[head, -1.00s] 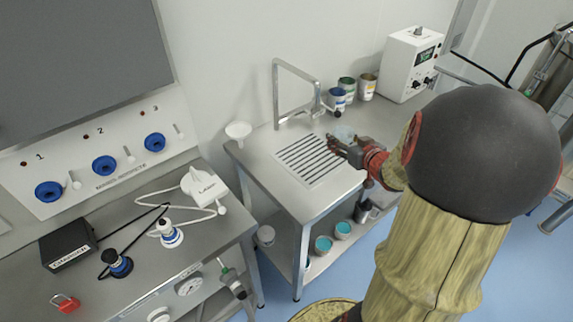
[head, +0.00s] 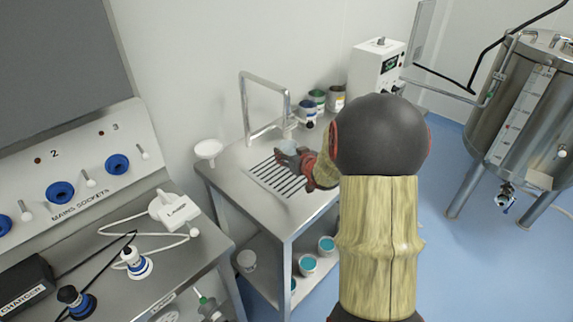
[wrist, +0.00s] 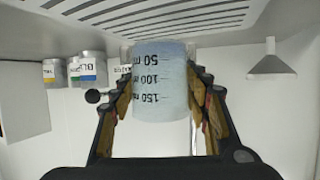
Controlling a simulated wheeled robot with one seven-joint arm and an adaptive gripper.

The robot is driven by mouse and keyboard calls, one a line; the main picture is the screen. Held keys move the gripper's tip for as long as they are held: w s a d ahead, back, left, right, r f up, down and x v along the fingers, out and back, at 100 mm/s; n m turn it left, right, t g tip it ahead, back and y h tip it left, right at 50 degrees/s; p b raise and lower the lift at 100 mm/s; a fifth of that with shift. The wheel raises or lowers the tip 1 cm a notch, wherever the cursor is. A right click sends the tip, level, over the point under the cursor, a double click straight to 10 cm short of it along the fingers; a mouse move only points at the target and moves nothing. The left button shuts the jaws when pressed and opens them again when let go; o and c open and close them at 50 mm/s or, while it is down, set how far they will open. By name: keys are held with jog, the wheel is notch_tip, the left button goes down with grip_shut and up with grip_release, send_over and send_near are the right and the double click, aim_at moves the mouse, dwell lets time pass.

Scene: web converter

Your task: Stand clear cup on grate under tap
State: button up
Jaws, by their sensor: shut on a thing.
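The clear cup (wrist: 160,88) with black volume marks fills the middle of the wrist view, which is upside down, with the cup's base toward the grate. My gripper (head: 292,158) is shut on the cup's sides. In the head view the cup (head: 287,147) is mostly hidden by the gripper. The slotted grate (head: 268,178) is set in the steel bench top; it also shows in the wrist view (wrist: 150,14). The cup is over or beside its far right part; I cannot tell whether it touches. The tap (head: 245,105) rises behind, its spout close to the cup.
Several paint tins (head: 316,98) and a white instrument box (head: 376,68) stand behind right of the tap. A white funnel (head: 208,149) is at the bench's left edge. Cups with teal contents (head: 307,264) sit on the lower shelf. A steel tank (head: 515,110) stands right.

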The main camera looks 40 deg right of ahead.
jog(key=shift+w+f+b, duration=0.25)
jog(key=shift+f+b, duration=0.35)
jog(key=shift+f, duration=0.4)
jog(key=shift+w+f+b, duration=0.2)
jog(key=shift+f+b, duration=0.4)
jog(key=shift+f, duration=0.35)
jog(key=shift+f, duration=0.2)
jog(key=o, duration=1.2)
jog(key=shift+c, duration=0.2)
